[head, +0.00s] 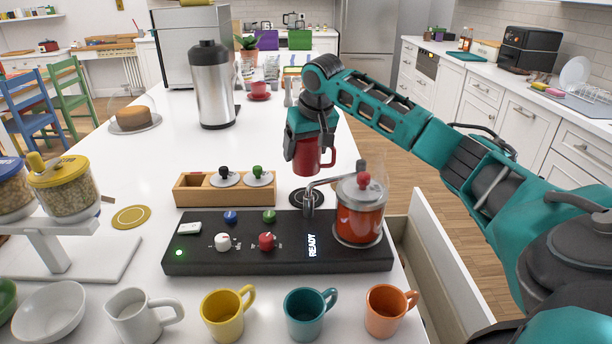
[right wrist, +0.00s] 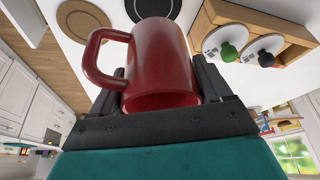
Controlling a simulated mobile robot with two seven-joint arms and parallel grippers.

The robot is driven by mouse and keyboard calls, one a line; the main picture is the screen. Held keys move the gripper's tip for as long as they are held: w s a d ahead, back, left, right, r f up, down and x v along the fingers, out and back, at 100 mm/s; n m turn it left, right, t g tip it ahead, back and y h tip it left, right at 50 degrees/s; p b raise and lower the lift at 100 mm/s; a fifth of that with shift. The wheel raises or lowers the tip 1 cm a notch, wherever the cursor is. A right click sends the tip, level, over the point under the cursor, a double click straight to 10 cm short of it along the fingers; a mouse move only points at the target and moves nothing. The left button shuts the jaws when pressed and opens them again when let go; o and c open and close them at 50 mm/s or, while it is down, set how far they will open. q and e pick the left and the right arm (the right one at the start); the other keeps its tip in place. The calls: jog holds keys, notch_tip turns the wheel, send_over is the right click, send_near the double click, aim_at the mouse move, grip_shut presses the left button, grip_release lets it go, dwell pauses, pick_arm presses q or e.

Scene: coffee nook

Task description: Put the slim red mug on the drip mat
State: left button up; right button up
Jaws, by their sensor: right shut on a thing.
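The slim red mug (head: 307,160) hangs in my right gripper (head: 304,146), held above the counter with its handle to the right in the head view. In the right wrist view the mug (right wrist: 160,60) sits between the two dark fingers, which are shut on it. A dark round mat with rings, which looks like the drip mat (head: 297,196), lies on the counter below the mug, behind the black machine; it also shows in the right wrist view (right wrist: 80,20). The mug is apart from it. My left gripper is not in view.
The black machine (head: 205,258) carries a glass jar of red liquid (head: 359,212) and a metal arm (head: 325,182) close by the mat. A wooden box with lidded holes (head: 190,194) stands left of it. Several mugs line the front; an open drawer (head: 425,260) is at right.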

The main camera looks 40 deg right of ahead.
aim_at(313, 149)
notch_tip(313, 149, down, 7)
jog(key=shift+f, duration=0.15)
jog(key=shift+f, duration=0.1)
dwell(0.3)
jog(key=o, duration=1.1)
jog(key=shift+o, duration=0.2)
jog(key=v, duration=1.2)
